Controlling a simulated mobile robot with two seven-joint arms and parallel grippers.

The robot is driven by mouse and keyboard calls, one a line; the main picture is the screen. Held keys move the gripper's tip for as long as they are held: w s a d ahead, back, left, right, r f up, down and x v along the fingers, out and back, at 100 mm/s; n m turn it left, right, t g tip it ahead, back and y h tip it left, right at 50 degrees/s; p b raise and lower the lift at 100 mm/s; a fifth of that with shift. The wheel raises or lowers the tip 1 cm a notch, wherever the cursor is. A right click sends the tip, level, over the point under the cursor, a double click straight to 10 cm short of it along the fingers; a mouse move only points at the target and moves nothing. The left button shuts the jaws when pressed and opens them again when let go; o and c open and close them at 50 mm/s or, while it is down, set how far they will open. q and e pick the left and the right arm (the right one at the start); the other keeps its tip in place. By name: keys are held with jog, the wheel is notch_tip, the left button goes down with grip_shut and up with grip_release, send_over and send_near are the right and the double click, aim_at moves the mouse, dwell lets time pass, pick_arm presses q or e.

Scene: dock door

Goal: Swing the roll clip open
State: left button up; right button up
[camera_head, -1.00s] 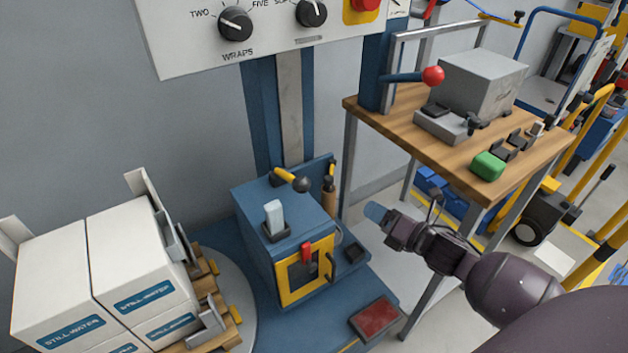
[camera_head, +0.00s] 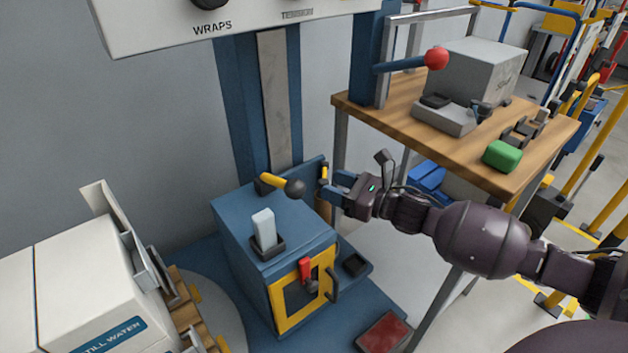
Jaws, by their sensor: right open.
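A small yellow and black upright piece (camera_head: 323,172), which looks like the roll clip, stands at the back right corner of the blue machine box (camera_head: 270,225). A brown roll-like cylinder (camera_head: 322,208) is below it, partly hidden by my gripper. My right gripper (camera_head: 333,189) reaches in from the right, open, with its blue fingertips pointing left beside the clip and roll. I cannot tell whether the fingers touch them. My left gripper is not in view.
A wooden workbench (camera_head: 400,120) stands behind my right arm. Stacked white cartons (camera_head: 85,285) are at lower left. A red pedal (camera_head: 384,334) lies on the floor base.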

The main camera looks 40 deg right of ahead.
aim_at(324, 175)
jog(key=shift+b+x, duration=0.5)
jog(key=shift+x, duration=2.1)
jog(key=shift+c, duration=0.2)
grip_shut()
